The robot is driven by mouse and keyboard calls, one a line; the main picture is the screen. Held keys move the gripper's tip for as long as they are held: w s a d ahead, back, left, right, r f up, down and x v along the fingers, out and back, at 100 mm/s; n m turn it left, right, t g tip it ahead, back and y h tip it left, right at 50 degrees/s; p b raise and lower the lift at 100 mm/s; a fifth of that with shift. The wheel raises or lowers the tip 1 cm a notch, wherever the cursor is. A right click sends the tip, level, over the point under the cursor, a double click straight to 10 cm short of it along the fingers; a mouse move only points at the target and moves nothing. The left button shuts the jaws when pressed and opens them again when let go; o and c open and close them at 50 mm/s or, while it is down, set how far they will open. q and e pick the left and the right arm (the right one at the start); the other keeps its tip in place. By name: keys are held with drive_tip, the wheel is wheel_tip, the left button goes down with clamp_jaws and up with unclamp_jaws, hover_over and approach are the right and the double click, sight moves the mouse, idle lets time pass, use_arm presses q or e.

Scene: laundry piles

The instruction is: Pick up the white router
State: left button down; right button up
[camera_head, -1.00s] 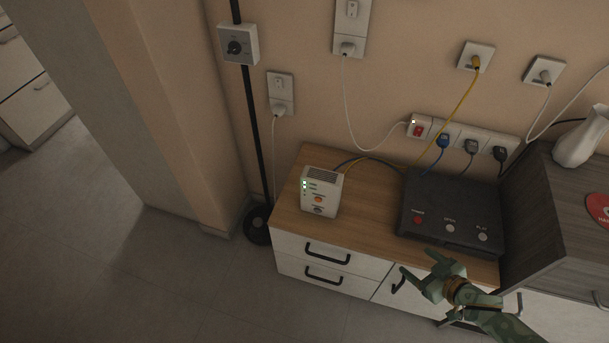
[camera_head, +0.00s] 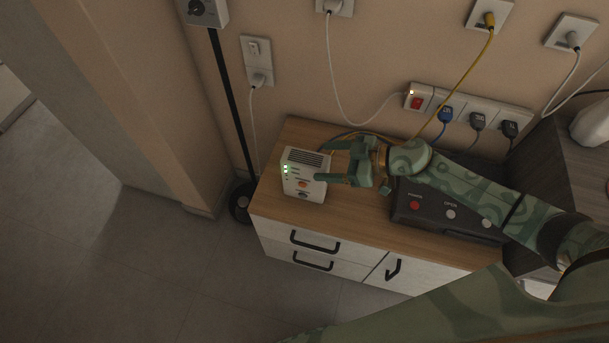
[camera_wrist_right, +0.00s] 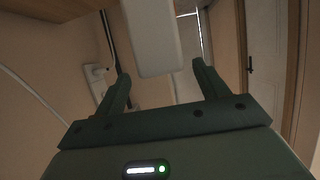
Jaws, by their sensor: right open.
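The white router (camera_head: 304,175) stands upright on the left part of the wooden cabinet top (camera_head: 275,206), with green lights and a red button on its front. My right gripper (camera_head: 325,163) is open at the router's right side, its fingers pointing left toward it. One finger appears behind the router's right edge and one in front of it. In the right wrist view the white router (camera_wrist_right: 151,38) shows ahead of and between the open fingers. Whether the fingers touch it cannot be told. My left gripper is not in view.
A black box with buttons (camera_head: 409,207) sits on the cabinet right of the router, under my right arm. Cables run behind to a power strip (camera_head: 470,108) on the wall. A black pole (camera_head: 232,105) stands left of the cabinet. A dark grey unit stands at the right.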

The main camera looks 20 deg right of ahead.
sight(310, 162)
drive_tip(key=b+x, duration=0.2)
drive_tip(key=x, duration=0.3)
drive_tip(key=shift+a+f, duration=0.15)
drive_tip(key=shift+a, duration=0.1)
drive_tip(key=shift+c, duration=0.6)
clamp_jaws()
